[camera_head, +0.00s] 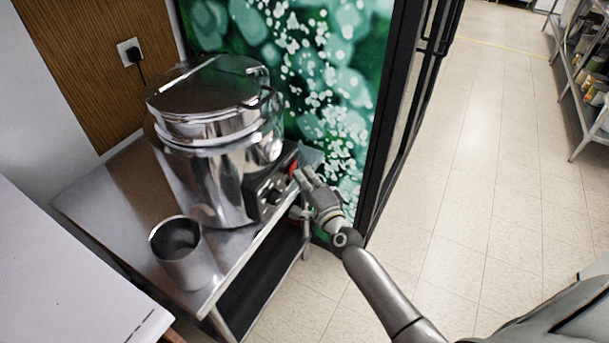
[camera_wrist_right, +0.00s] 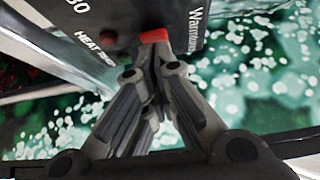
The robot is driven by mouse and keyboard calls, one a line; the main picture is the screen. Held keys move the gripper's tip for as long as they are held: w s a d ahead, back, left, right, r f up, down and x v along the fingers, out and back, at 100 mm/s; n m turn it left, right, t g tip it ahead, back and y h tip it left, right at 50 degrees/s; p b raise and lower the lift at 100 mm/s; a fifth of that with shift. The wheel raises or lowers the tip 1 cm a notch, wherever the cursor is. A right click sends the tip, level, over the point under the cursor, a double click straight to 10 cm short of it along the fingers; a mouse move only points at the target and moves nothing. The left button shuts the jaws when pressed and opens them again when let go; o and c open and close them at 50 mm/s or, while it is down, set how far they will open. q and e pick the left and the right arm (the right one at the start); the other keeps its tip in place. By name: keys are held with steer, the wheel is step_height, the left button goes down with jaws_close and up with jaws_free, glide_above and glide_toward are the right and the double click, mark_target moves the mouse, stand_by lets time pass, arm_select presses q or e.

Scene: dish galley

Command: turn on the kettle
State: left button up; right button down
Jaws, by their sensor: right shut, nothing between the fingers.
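The kettle (camera_head: 205,150) is a large shiny metal urn with a lid, standing upright on a steel table. Its dark control panel (camera_head: 268,192) faces right and carries knobs and a red switch (camera_head: 293,167). My right gripper (camera_head: 301,177) is shut and empty, with its fingertips at the red switch. In the right wrist view the red switch (camera_wrist_right: 154,36) shows right at the tips of my right gripper (camera_wrist_right: 150,62); whether they touch it I cannot tell. Panel lettering shows beside it. My left gripper is not in view.
A metal cup (camera_head: 184,262) stands on the steel table (camera_head: 105,200) in front of the kettle. A white counter (camera_head: 60,280) is at the lower left. A green patterned panel (camera_head: 335,90) stands behind. A wall socket with a plug (camera_head: 130,52) is at the upper left. Open floor lies right.

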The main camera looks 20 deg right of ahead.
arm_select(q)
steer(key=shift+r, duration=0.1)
arm_select(e)
steer(key=shift+w+a, duration=0.1)
steer(key=shift+w+a+r+m+h+p, duration=0.15)
steer(key=shift+a+m+h+p, duration=0.15)
steer(key=shift+m+h+p, duration=0.35)
steer(key=shift+h, duration=0.35)
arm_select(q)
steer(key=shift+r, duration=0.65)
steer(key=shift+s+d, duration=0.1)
arm_select(e)
steer(key=shift+f, duration=0.25)
